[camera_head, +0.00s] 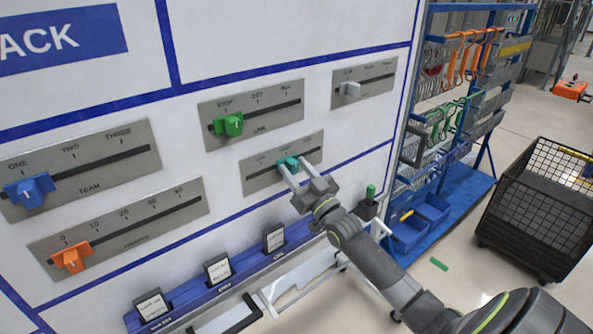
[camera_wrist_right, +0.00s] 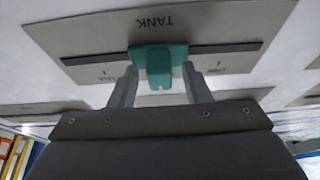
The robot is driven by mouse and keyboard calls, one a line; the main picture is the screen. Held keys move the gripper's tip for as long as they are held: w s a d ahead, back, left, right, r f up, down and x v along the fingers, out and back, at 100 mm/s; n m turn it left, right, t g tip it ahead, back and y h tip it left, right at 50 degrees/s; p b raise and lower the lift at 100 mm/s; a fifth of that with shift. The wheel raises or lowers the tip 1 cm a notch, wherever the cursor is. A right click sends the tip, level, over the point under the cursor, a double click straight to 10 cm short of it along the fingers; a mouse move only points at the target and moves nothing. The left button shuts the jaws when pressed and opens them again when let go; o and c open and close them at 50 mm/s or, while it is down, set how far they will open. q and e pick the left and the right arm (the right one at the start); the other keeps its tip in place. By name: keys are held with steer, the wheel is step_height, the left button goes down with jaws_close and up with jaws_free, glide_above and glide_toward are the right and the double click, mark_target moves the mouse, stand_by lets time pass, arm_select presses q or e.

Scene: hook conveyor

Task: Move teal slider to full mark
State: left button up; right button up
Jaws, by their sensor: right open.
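The teal slider (camera_head: 289,163) sits near the middle of the dark slot on its grey panel (camera_head: 256,186). In the right wrist view the slider (camera_wrist_right: 158,66) is on the panel (camera_wrist_right: 80,40) marked TANK, seen upside down. The small mark words are too faint to read surely in the head view. My right gripper (camera_head: 293,168) is at the slider, its fingers open on either side of it. In the right wrist view the fingers (camera_wrist_right: 160,86) flank the slider, with a gap visible by the left finger. My left gripper is out of view.
Close by on the white board are a green slider (camera_head: 229,124) above, a grey slider (camera_head: 349,90) upper right, and blue (camera_head: 30,191) and orange (camera_head: 72,258) sliders left. A blue rail with cards (camera_head: 217,270) runs below. A mesh cart (camera_head: 540,205) stands right.

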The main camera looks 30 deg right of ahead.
jaws_close()
steer(key=shift+d, duration=0.1)
steer(key=d+b, duration=0.1)
steer(key=d, duration=0.1)
steer(key=d+b, duration=0.1)
steer(key=d, duration=0.1)
steer(key=d+b, duration=0.1)
steer(key=d, duration=0.1)
steer(key=shift+w+d+f, duration=0.25)
steer(key=shift+w+d, duration=0.05)
steer(key=shift+d+r+b, duration=0.2)
steer(key=shift+d+b, duration=0.2)
steer(key=shift+d, duration=0.1)
steer(key=shift+r, duration=0.1)
steer(key=shift+c, duration=1.9)
jaws_free()
steer(key=o, duration=0.4)
steer(key=shift+d, duration=0.2)
